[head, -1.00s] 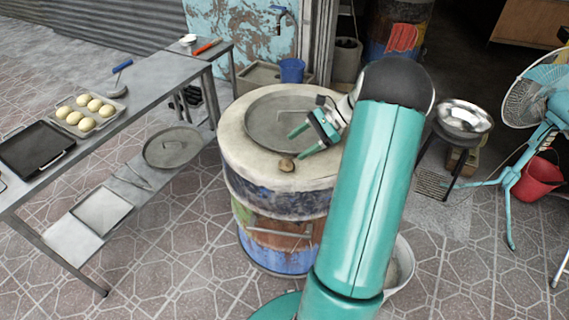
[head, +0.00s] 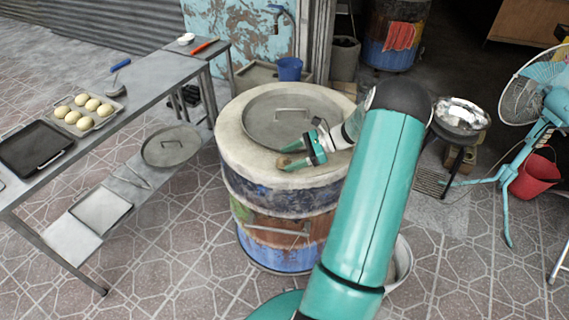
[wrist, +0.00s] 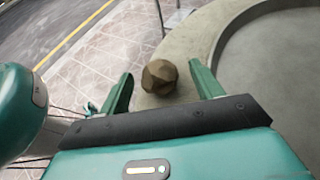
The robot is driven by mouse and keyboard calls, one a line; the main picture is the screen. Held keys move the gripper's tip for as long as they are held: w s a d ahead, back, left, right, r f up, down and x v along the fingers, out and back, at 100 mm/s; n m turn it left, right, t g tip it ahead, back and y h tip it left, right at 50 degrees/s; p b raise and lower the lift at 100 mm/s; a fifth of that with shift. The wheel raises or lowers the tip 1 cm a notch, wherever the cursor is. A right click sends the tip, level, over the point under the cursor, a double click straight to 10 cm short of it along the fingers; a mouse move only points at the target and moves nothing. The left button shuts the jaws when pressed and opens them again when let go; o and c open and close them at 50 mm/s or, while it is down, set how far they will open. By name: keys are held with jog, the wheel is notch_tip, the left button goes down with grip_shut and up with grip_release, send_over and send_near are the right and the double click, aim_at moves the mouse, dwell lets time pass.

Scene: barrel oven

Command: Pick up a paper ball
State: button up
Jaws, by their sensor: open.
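A small brown, faceted paper ball (wrist: 160,77) rests on the pale rim of the barrel oven (head: 238,128). In the head view the ball (head: 284,160) is partly hidden by my gripper (head: 288,157). My gripper has green fingers and is open at the front of the rim.
A round metal lid (head: 262,115) with a handle covers the oven top beside the ball. A metal table (head: 150,92) with trays and dough balls stands left. A blue cup (head: 290,69) stands behind the oven. A fan (head: 530,90) and a red bucket (head: 535,175) are at right.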

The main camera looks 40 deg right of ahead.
aim_at(279, 163)
jog(key=x, duration=0.4)
jog(key=shift+a+f, duration=0.1)
jog(key=shift+a, duration=0.15)
jog(key=c, duration=1)
